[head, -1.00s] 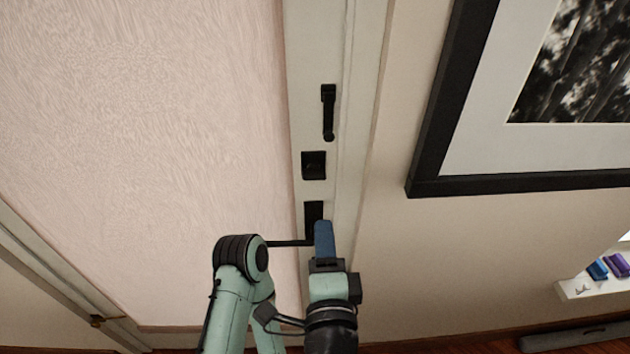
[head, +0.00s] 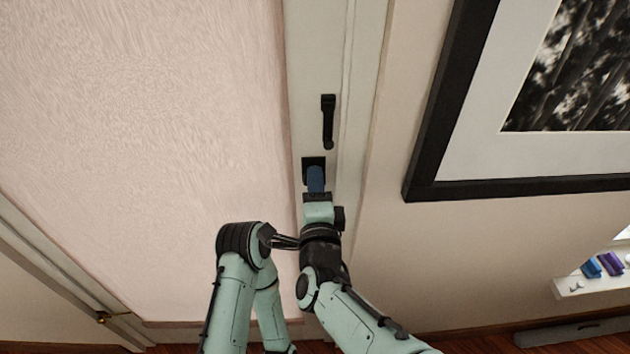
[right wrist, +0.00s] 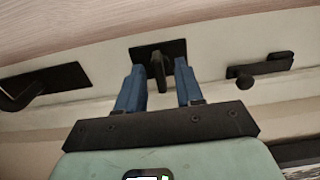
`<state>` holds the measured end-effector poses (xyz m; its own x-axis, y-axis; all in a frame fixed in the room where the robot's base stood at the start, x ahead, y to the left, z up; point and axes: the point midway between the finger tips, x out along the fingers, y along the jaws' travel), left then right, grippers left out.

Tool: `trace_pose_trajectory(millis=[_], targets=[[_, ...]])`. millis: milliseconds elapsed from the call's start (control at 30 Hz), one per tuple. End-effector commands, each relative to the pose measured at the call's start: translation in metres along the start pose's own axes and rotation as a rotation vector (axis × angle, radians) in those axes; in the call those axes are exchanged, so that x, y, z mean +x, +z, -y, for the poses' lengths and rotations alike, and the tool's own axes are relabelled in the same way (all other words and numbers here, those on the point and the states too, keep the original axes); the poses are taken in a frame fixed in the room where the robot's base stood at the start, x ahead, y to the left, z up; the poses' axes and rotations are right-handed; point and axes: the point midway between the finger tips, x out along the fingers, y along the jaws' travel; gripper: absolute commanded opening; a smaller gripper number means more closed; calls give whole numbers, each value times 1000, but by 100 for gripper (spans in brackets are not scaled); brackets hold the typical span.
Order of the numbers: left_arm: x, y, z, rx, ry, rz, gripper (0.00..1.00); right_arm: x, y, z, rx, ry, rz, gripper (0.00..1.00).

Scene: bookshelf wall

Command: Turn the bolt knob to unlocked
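The bolt knob (right wrist: 160,72) is a dark upright tab on a dark square plate (right wrist: 146,48) on the door's pale edge strip. In the head view the top of this plate (head: 309,163) shows, with my gripper in front of the knob. My right gripper (right wrist: 160,66) has two blue fingers, spread apart with the knob between them. I see a gap on each side of the knob, so the fingers do not look closed on it. In the head view the right gripper (head: 315,178) covers the knob. My left gripper does not show; only mint links of that arm do.
A dark latch-like handle (head: 328,120) sits above the plate; it also shows at right in the wrist view (right wrist: 262,70). A dark lever handle (right wrist: 45,85) lies on the other side. A framed picture (head: 418,150) hangs right. A shelf edge (head: 575,288) holds small items.

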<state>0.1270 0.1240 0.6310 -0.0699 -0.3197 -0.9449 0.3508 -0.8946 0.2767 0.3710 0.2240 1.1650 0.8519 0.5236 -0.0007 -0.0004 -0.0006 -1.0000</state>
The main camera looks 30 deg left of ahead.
Motion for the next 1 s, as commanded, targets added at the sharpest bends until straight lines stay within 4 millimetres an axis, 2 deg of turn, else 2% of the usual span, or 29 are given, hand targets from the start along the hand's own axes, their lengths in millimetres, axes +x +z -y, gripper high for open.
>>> trace_pose_trajectory(millis=[267,300,400,733,1000], targets=[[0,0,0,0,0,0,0,2,0,-1,1,0,0,36],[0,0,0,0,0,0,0,2,0,-1,1,0,0,30],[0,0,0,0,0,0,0,2,0,0,1,0,0,0],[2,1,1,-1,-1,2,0,2,0,-1,-14,-1,1,0],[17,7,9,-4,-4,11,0,1,-1,-2,-134,-1,-2,0]])
